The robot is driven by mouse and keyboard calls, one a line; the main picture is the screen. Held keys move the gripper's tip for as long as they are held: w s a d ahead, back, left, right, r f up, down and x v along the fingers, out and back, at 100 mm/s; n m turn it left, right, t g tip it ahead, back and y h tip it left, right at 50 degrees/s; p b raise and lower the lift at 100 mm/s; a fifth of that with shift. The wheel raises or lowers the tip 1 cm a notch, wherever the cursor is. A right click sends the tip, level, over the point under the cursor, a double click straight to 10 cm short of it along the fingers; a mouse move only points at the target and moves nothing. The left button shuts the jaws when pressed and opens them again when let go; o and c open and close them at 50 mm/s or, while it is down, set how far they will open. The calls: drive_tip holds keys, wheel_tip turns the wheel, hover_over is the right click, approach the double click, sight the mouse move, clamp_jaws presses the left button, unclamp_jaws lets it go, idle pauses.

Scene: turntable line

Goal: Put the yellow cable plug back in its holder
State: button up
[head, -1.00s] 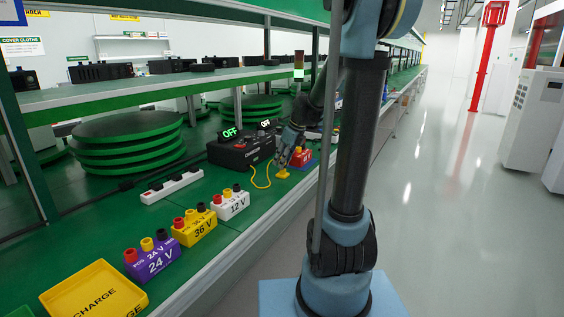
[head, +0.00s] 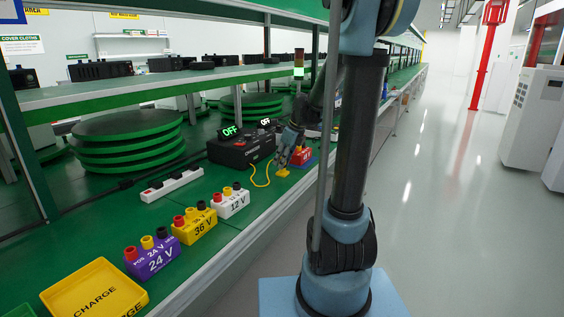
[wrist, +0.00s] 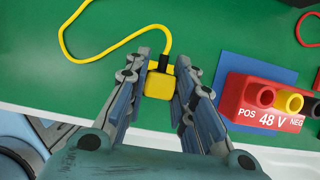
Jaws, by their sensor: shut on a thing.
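The yellow cable plug (wrist: 163,64) shows in the wrist view as a small dark body with a yellow cable (wrist: 118,52) running from it. It meets a yellow square block (wrist: 160,84), which looks like its holder; how far the plug sits in it I cannot tell. My gripper (wrist: 164,60) has its fingers on both sides of the plug and is shut on it. In the head view my gripper (head: 286,160) is low over the bench beside the yellow block (head: 283,172), and the fingers hide the plug.
A red 48 V socket block (wrist: 262,103) stands on a blue patch (wrist: 240,75) right of my gripper. A black device with OFF displays (head: 240,148) stands behind-left. White 12 V (head: 231,204), yellow 36 V (head: 196,226) and purple 24 V (head: 152,258) blocks line the bench nearer.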

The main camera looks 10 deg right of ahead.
idle(0.3)
drive_tip(key=o, duration=1)
drive_tip(key=shift+r, duration=3.75)
drive_tip(key=s+d+f+n+h, duration=0.1)
drive_tip(key=s+d+f+n, duration=0.2)
drive_tip(key=s+n, duration=0.5)
drive_tip(key=s+d+f+n+h, duration=0.1)
drive_tip(key=s+d+f+n, duration=0.2)
drive_tip(key=s+f+n, duration=0.3)
drive_tip(key=s+d+f+n+h, duration=0.1)
drive_tip(key=s+f+n, duration=0.4)
drive_tip(key=s+n, duration=0.6)
drive_tip(key=shift+s+d+h, duration=0.1)
drive_tip(key=shift+s+d, duration=0.2)
drive_tip(key=shift+s, duration=0.6)
drive_tip(key=shift+s+d+h, duration=0.1)
drive_tip(key=shift+s+d, duration=0.2)
drive_tip(key=shift+s, duration=0.6)
drive_tip(key=shift+s+d+h, duration=0.1)
drive_tip(key=shift+s+d, duration=0.2)
drive_tip(key=shift+s, duration=0.6)
